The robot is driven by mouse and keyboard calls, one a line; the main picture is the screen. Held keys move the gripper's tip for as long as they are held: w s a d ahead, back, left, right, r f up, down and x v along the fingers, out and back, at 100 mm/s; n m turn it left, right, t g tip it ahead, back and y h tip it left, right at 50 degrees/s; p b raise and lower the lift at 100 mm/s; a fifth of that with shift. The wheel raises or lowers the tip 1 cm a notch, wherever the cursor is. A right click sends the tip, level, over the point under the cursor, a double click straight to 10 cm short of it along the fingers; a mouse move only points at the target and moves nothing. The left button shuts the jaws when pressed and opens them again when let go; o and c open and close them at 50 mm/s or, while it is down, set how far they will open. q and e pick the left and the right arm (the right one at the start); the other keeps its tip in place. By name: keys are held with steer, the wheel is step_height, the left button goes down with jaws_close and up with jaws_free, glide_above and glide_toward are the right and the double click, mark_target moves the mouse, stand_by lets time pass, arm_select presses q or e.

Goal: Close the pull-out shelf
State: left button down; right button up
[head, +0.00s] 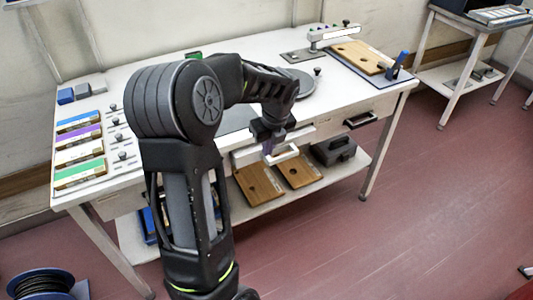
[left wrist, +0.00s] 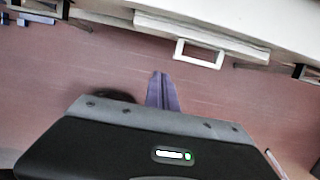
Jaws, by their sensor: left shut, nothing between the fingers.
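The pull-out shelf (head: 302,134) is a white board under the front edge of the white workbench, with a white loop handle (head: 285,153) on its front. It appears to stick out a little from the bench. In the left wrist view the shelf front (left wrist: 165,27) and its handle (left wrist: 200,53) show at the top. My left gripper (head: 269,150) is shut and empty, pointing down in front of the shelf, close to the handle's left. Its purple-grey fingertips (left wrist: 161,78) show apart from the handle in the wrist view. My right gripper is not in view.
A drawer with a dark handle (head: 360,120) is right of the shelf. The lower shelf (head: 335,172) holds wooden boards (head: 258,184) and a dark case (head: 333,149). The bench top carries coloured blocks and a round plate.

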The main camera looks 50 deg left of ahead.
arm_select(q)
steer(key=w+d+f+n+t+y+b, duration=0.1)
steer(key=w+d+f+n+b, duration=0.15)
steer(key=d+b, duration=0.2)
steer(key=w+d+f+n+y+b, duration=0.1)
steer(key=w+d+f+y+b, duration=0.1)
steer(key=w+d+b, duration=0.3)
steer(key=w+d+f+n+t+y+b, duration=0.1)
steer(key=w+d+f+n+b, duration=0.15)
steer(key=d, duration=0.45)
steer(key=a+r+n, duration=0.1)
steer(key=n, duration=0.3)
steer(key=a+r+n+y, duration=0.1)
steer(key=n, duration=0.3)
steer(key=a+r+n+y, duration=0.1)
steer(key=n, duration=0.3)
steer(key=shift+w+r+b, duration=0.1)
steer(key=shift+r+b, duration=0.3)
